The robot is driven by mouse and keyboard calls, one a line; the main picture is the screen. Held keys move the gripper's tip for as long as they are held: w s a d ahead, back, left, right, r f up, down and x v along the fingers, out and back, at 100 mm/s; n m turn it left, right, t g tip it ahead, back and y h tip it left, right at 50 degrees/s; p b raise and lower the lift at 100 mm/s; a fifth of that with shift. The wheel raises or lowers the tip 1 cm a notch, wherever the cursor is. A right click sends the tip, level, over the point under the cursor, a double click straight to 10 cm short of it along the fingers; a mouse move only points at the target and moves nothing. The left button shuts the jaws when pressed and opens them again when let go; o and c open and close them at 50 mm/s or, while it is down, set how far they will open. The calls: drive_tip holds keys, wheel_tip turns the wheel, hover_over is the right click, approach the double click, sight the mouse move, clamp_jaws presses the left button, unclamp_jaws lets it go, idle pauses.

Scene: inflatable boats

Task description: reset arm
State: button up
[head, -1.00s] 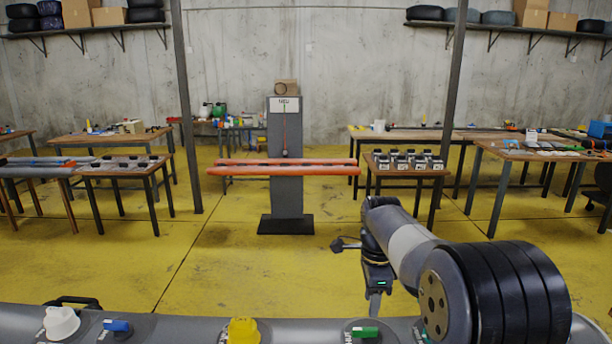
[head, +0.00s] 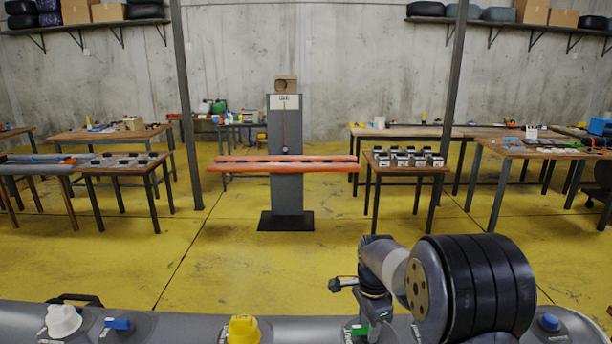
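My arm comes in from the lower right of the head view, bent low. My gripper (head: 374,326) points down just above the grey inflatable tube (head: 190,326) at the bottom. It is beside a green-handled valve (head: 359,330). The fingers are small and partly hidden against the tube, so I cannot tell whether they are open or whether they touch the valve.
The tube also carries a white cap (head: 62,320), a blue valve (head: 117,324), a yellow valve (head: 242,329) and a blue knob (head: 548,322). Beyond is open yellow floor (head: 240,255), then a stand (head: 286,185) with orange tubes (head: 250,168) and several tables.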

drive_tip(key=shift+s+n, duration=0.15)
drive_tip(key=shift+n, duration=1.85)
